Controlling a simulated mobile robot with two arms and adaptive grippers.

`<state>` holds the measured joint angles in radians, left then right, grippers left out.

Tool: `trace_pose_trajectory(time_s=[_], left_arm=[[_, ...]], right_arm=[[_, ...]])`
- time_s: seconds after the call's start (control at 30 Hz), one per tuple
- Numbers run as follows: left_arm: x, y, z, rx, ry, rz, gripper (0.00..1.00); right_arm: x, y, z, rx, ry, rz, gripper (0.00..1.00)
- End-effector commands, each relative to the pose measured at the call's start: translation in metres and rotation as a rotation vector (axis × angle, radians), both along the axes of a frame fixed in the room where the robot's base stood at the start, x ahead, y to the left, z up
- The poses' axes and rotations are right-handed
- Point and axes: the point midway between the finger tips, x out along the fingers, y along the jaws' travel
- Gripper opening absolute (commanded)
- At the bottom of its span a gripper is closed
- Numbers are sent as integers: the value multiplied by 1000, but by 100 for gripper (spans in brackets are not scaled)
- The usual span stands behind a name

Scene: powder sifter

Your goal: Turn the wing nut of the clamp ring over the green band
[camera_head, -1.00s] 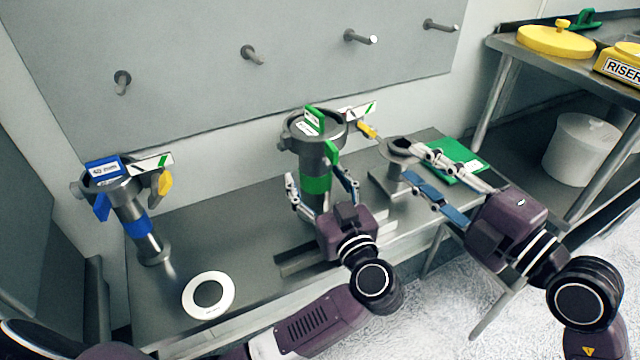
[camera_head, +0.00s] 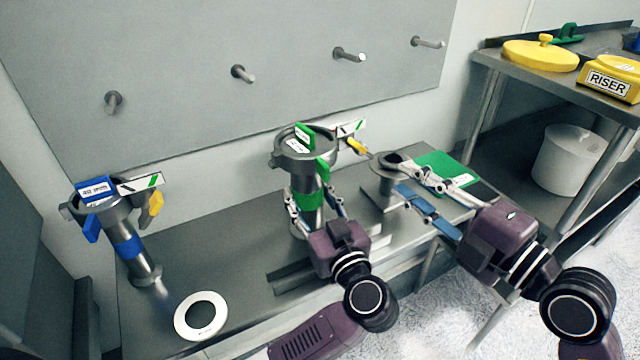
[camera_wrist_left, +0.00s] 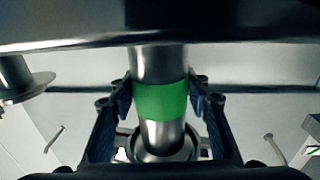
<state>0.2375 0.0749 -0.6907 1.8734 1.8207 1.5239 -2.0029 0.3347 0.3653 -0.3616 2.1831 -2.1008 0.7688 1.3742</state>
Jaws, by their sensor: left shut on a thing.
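The green-band tube stands upright on the bench, its green band (camera_head: 308,199) below a grey clamp ring (camera_head: 297,155) with green tabs. A small yellow piece (camera_head: 357,146), perhaps the wing nut, sits at the ring's right beside a white label plate. My left gripper (camera_head: 310,205) is shut on the tube at the green band. In the left wrist view its fingers (camera_wrist_left: 160,92) press both sides of the band (camera_wrist_left: 160,99); the ring's dark underside is above. My right gripper (camera_head: 404,178) is open, its fingertips close to the grey flanged pedestal (camera_head: 385,185), with nothing visibly held.
A blue-band tube (camera_head: 125,242) with a similar clamp and yellow piece stands at the left. A white ring (camera_head: 184,318) lies at the bench front. A green plate (camera_head: 440,166) lies at right. Wall pegs (camera_head: 243,73) project above. A side table (camera_head: 490,63) holds yellow parts.

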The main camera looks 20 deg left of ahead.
Motion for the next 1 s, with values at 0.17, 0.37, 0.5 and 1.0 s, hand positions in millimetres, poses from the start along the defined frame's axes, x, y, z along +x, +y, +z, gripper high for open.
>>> trace_pose_trajectory(time_s=[0.17, 0.37, 0.5, 1.0], left_arm=[[0, 0, 0, -1, 1, 0, 0], [0, 0, 0, 0, 1, 0, 0], [0, 0, 0, 0, 1, 0, 0], [0, 0, -1, 0, 1, 0, 0]], right_arm=[[0, 0, 0, -86, -126, 0, 24], [0, -1, 0, -269, -401, 0, 24], [0, -1, 0, -405, -603, 0, 24], [0, -1, 0, -893, -1331, 1, 24]])
